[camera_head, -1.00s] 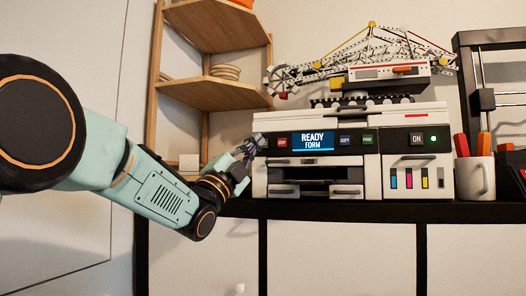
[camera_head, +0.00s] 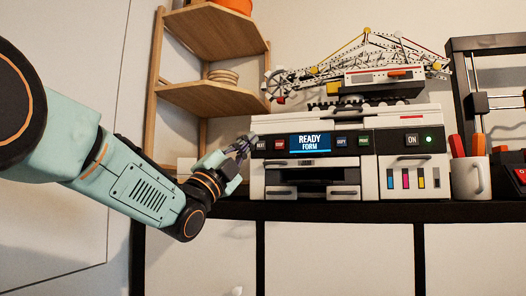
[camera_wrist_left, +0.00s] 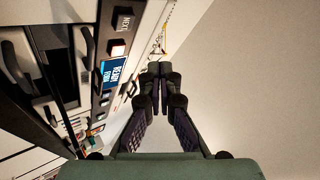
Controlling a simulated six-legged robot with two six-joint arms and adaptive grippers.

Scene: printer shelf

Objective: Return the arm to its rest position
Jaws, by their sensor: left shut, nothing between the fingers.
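My left arm comes in from the left in the head view, pale green with black joints. Its gripper (camera_head: 243,146) is just left of the printer's (camera_head: 350,165) front panel, near the buttons at the panel's left end. In the left wrist view the gripper fingers (camera_wrist_left: 158,75) are together with nothing between them. The printer's screen (camera_head: 311,143) reads "READY FORM", and it also shows in the left wrist view (camera_wrist_left: 117,76). A green light is lit beside the "ON" button (camera_head: 411,139). My right gripper is in neither view.
A wooden corner shelf (camera_head: 213,97) stands behind my left gripper. A crane model (camera_head: 375,78) sits on the printer. A mug with orange-handled items (camera_head: 467,178) stands right of the printer on the black shelf top (camera_head: 330,210). The wall at left is bare.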

